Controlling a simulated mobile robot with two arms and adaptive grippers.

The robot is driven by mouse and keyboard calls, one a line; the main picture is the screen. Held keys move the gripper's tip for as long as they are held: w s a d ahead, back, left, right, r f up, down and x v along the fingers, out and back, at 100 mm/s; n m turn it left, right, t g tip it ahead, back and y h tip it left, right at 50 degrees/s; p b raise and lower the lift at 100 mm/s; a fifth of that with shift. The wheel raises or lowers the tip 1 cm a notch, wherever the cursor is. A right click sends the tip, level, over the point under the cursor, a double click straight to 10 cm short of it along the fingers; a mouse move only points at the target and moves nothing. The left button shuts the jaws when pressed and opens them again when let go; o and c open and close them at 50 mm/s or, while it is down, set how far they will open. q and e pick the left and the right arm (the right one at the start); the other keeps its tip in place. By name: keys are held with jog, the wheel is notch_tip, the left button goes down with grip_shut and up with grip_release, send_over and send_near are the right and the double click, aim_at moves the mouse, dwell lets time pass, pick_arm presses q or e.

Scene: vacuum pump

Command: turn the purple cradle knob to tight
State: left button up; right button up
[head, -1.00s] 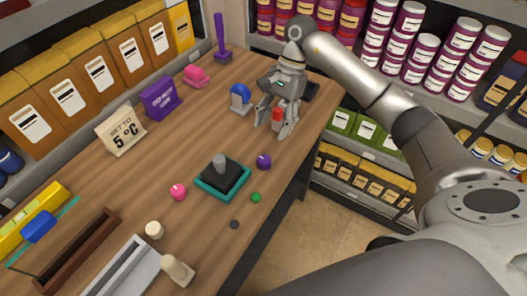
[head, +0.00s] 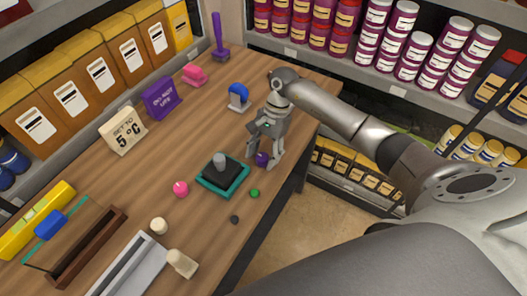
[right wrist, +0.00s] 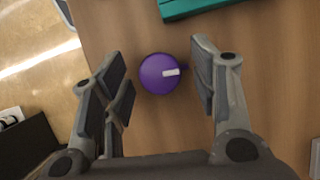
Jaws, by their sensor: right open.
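The purple knob (head: 262,159) sits at the right part of the wooden table, near its edge. In the right wrist view it shows from above as a round purple disc (right wrist: 160,76) with a short white mark and a small tab at its right. My right gripper (head: 261,157) is open and points down over the knob, with a finger on either side. My left gripper is not in view.
A teal tray (head: 238,187) with a black block and grey post stands just left of the knob. A green button (head: 254,193) and a pink knob (head: 181,188) are close by. A blue-topped grey piece (head: 238,97) stands behind. The table edge is right of the knob.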

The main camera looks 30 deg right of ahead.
jog(key=c, duration=1)
jog(key=m+b, duration=0.1)
jog(key=m+t+b, duration=0.1)
jog(key=b, duration=0.1)
jog(key=shift+d+f+m+b, duration=0.1)
jog(key=shift+f+m+b, duration=0.2)
jog(key=shift+m, duration=0.1)
jog(key=m+t+b, duration=0.1)
jog(key=m+b, duration=0.1)
jog(key=shift+s+m, duration=0.15)
jog(key=shift+m, duration=0.25)
jog(key=m+t+b, duration=0.1)
jog(key=m+b, duration=0.1)
jog(key=m, duration=0.1)
jog(key=m+t+b, duration=0.1)
jog(key=m+b, duration=0.1)
jog(key=m, duration=0.1)
jog(key=shift+s+r+t+b, duration=0.1)
jog(key=shift+t+b, duration=0.2)
jog(key=shift+b, duration=0.05)
jog(key=m+h+b, duration=0.1)
jog(key=m+b, duration=0.1)
jog(key=m+t+b, duration=0.1)
jog(key=m, duration=0.2)
jog(key=shift+a+r+h+b, duration=0.15)
jog(key=shift+a+h+b, duration=0.05)
jog(key=shift+h+b, duration=0.2)
jog(key=shift+m, duration=0.3)
